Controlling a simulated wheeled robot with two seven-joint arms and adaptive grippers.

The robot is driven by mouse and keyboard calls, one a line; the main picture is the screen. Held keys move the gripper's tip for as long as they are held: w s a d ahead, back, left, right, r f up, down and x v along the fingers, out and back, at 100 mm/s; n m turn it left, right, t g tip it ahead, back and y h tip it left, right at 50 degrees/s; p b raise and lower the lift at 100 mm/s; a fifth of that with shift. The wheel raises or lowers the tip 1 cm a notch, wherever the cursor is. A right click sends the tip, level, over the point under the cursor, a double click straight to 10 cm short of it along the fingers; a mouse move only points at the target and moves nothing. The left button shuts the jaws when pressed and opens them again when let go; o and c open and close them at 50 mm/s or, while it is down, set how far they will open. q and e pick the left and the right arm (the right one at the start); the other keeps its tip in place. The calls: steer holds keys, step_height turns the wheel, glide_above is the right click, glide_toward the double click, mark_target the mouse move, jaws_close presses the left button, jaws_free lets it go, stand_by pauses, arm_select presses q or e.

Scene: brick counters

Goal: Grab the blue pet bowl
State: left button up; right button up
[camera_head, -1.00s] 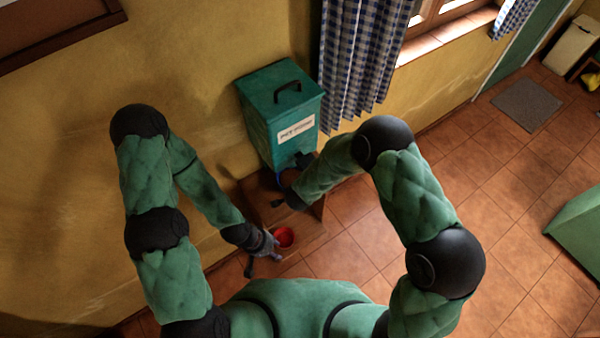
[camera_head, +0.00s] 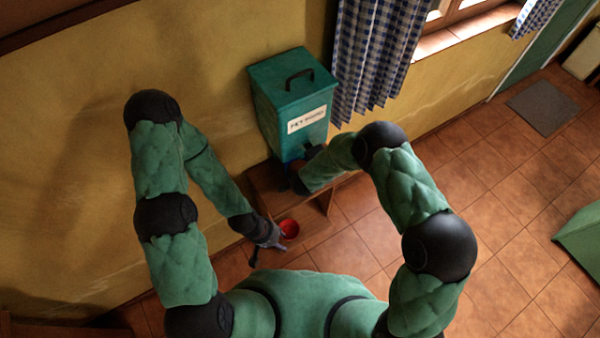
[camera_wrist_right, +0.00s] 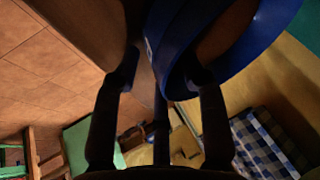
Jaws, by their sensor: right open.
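The blue pet bowl (camera_wrist_right: 255,48) fills the upper right of the right wrist view, with its rim and curved wall close to the camera. My right gripper (camera_wrist_right: 165,70) is open. The bowl's near wall lies between its two fingers, with one finger overlapping the bowl's opening. I cannot tell whether the fingers touch it. In the head view the blue bowl is mostly hidden behind my right wrist, below the green bin. My left gripper (camera_head: 267,254) is open and empty beside a red bowl (camera_head: 289,229).
The green pet food bin (camera_head: 291,95) with a black handle stands against the yellow wall. A wooden stand (camera_head: 318,200) lies under it and the bowls. A checked curtain (camera_head: 375,55) hangs to its right. The tiled floor at right is mostly clear.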

steer(key=shift+c, duration=0.3)
jaws_close()
steer(key=shift+r, duration=0.2)
